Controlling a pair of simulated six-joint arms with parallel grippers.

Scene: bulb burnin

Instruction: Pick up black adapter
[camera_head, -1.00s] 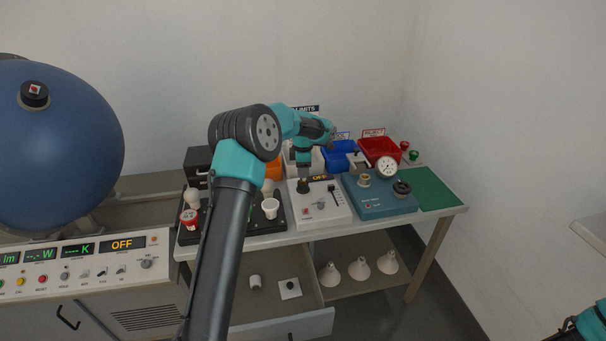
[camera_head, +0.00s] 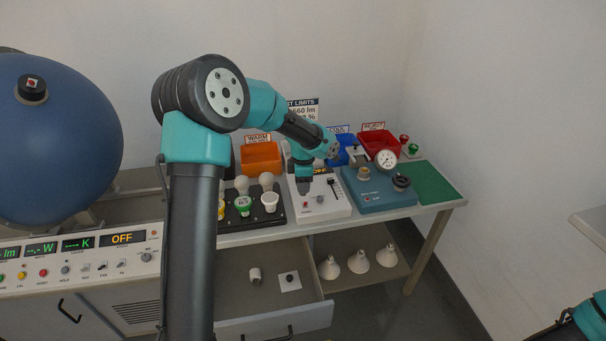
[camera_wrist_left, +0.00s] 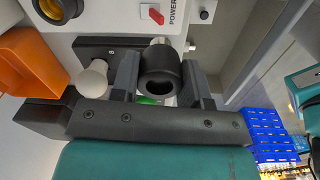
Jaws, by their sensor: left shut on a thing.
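My left gripper (camera_head: 304,186) reaches down over the left part of the white power unit (camera_head: 322,206). In the left wrist view its two fingers (camera_wrist_left: 160,85) are shut on the black adapter (camera_wrist_left: 160,68), a short dark cylinder with a hole facing the camera and a metal end beyond. The adapter cannot be told apart from the dark fingers in the head view. A round socket (camera_wrist_left: 52,10) on the white panel shows apart from the adapter, with a yellowish inside. The right gripper is out of view; only part of my right arm shows at the lower right.
A black rack (camera_head: 262,219) with several bulbs stands left of the power unit. A blue gauge fixture (camera_head: 378,197) stands right of it. Orange (camera_head: 262,158), blue and red bins line the back. An open drawer (camera_head: 275,300) and a shelf with lamp shades are below.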

